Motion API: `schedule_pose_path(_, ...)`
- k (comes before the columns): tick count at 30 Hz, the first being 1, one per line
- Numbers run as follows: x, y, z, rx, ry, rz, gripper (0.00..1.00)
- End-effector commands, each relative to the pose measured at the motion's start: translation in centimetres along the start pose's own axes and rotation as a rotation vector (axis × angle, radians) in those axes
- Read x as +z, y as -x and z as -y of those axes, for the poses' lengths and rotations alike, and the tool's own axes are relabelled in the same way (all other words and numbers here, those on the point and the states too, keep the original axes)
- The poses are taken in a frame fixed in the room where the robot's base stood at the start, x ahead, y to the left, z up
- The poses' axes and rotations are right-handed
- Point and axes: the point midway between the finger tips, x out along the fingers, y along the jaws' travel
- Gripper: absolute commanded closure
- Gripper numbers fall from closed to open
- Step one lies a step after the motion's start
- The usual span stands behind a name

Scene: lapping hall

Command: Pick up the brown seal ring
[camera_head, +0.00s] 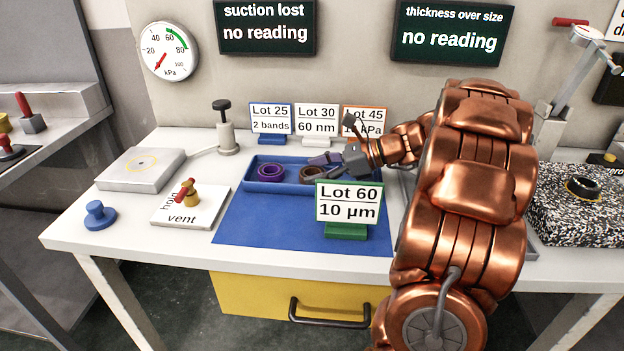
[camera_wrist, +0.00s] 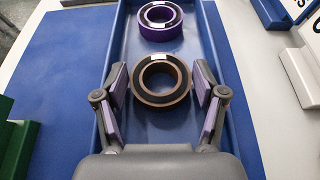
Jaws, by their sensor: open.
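The brown seal ring (camera_wrist: 161,99) lies flat in the blue tray (camera_wrist: 113,33). In the wrist view it sits between the two open fingers of my gripper (camera_wrist: 161,98), with a gap on each side. In the head view the brown ring (camera_head: 312,174) is partly visible near the right part of the blue tray (camera_head: 247,180), beside my gripper (camera_head: 325,160). A purple ring (camera_wrist: 160,20) lies farther along the same tray, and it also shows in the head view (camera_head: 270,172).
A Lot 60 sign (camera_head: 348,204) on a green base stands in front of the tray, close to my arm. Three lot signs, including Lot 25 (camera_head: 270,118), stand behind the tray. A vent valve plate (camera_head: 205,212) is at left. The blue mat (camera_head: 262,228) is mostly clear.

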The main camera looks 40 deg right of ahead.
Motion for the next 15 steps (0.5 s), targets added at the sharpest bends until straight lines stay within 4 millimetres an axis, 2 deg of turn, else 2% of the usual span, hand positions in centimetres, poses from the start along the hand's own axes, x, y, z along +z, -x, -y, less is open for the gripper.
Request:
schedule_pose_path(3,-0.13,-0.90,-0.01,-0.001,-0.001,-0.001,0.30)
schedule_pose_path(11,-0.05,-1.02,0.05,-0.003,-0.001,0.000,0.30)
schedule_pose_path(15,-0.05,-1.00,0.05,-0.003,-0.001,0.000,0.43)
